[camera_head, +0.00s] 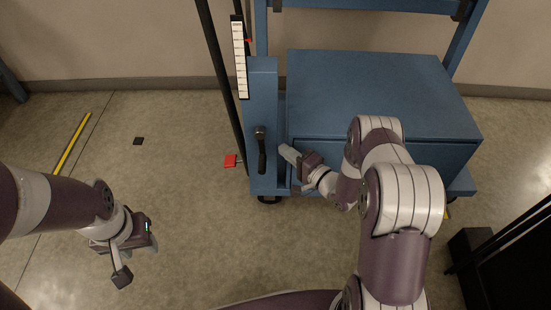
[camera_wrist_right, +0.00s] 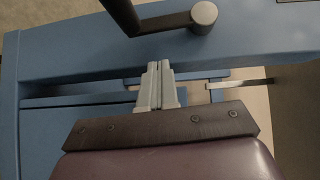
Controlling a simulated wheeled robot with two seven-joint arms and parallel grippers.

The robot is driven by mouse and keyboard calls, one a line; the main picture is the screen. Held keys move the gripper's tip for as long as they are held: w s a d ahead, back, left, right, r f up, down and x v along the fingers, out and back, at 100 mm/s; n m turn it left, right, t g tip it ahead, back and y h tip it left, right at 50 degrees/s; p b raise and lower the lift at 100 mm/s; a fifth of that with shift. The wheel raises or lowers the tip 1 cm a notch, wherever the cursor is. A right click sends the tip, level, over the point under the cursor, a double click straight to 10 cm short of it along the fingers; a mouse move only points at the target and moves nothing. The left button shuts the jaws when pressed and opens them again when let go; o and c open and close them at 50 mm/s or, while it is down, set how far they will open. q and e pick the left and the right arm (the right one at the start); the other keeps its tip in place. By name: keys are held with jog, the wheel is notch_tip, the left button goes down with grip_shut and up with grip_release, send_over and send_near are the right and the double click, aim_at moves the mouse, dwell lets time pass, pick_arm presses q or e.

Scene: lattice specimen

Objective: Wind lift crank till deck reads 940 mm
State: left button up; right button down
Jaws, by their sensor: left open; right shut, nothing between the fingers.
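The lift crank (camera_head: 261,150) is a dark handle on the front of the blue post (camera_head: 263,105). In the right wrist view the crank's round grey hub (camera_wrist_right: 204,14) and dark handle (camera_wrist_right: 121,14) show at the top. A white scale strip (camera_head: 239,58) with a red pointer (camera_head: 248,40) stands above the post; its numbers are too small to read. My right gripper (camera_head: 284,150) is shut and empty, just right of the crank and apart from it; its fingers (camera_wrist_right: 160,80) are together in the right wrist view. My left gripper (camera_head: 134,255) is open, over the floor at lower left.
The blue lift cart's box (camera_head: 375,85) fills the right side behind my right arm. A red pedal-like piece (camera_head: 231,161) sticks out left of the post. A black frame (camera_head: 500,255) stands at lower right. Floor between my arms is clear.

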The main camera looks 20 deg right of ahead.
aim_at(264, 151)
jog(key=a, duration=0.1)
jog(key=a+b, duration=0.1)
jog(key=a, duration=0.1)
jog(key=shift+w+a+f, duration=0.15)
jog(key=shift+w+a, duration=0.1)
jog(key=shift+w, duration=0.15)
jog(key=shift+w+a+f+m+t+b, duration=0.15)
jog(key=shift+a+f+m+b, duration=0.1)
jog(key=shift+a, duration=0.15)
jog(key=shift+a+f+m+t+b, duration=0.1)
jog(key=shift+a+m+t+b, duration=0.05)
jog(key=shift+a+b, duration=0.15)
jog(key=shift+r, duration=0.15)
jog(key=shift+d, duration=0.1)
